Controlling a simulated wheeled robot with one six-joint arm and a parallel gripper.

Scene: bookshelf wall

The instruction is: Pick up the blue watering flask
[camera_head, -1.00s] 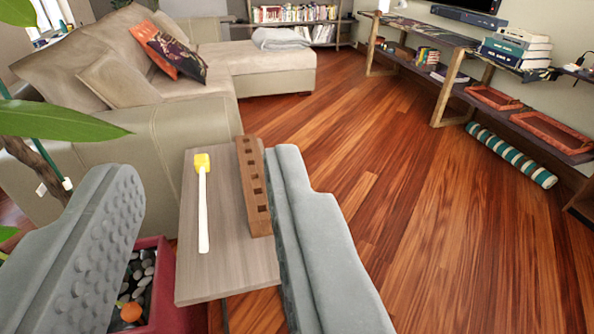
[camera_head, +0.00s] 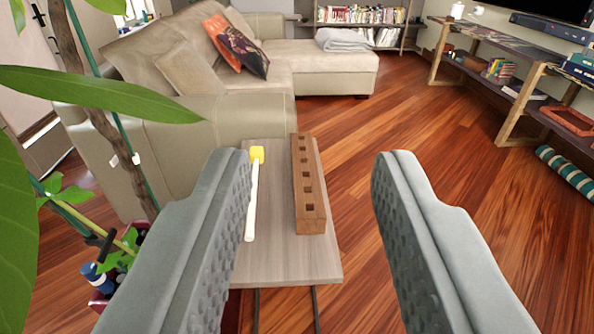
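A small blue object with a white band (camera_head: 92,272), likely the blue watering flask, stands at the lower left beside the plant and its dark red planter (camera_head: 100,300). Its lower part and surroundings are partly hidden by leaves and my left finger. My gripper (camera_head: 312,175) is open and empty, to the right of the blue object, with its fingers spread over the small table.
A small wooden table (camera_head: 285,262) holds a yellow-headed mallet (camera_head: 252,195) and a brown block with holes (camera_head: 310,215). A plant with large leaves (camera_head: 100,92) crowds the left.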

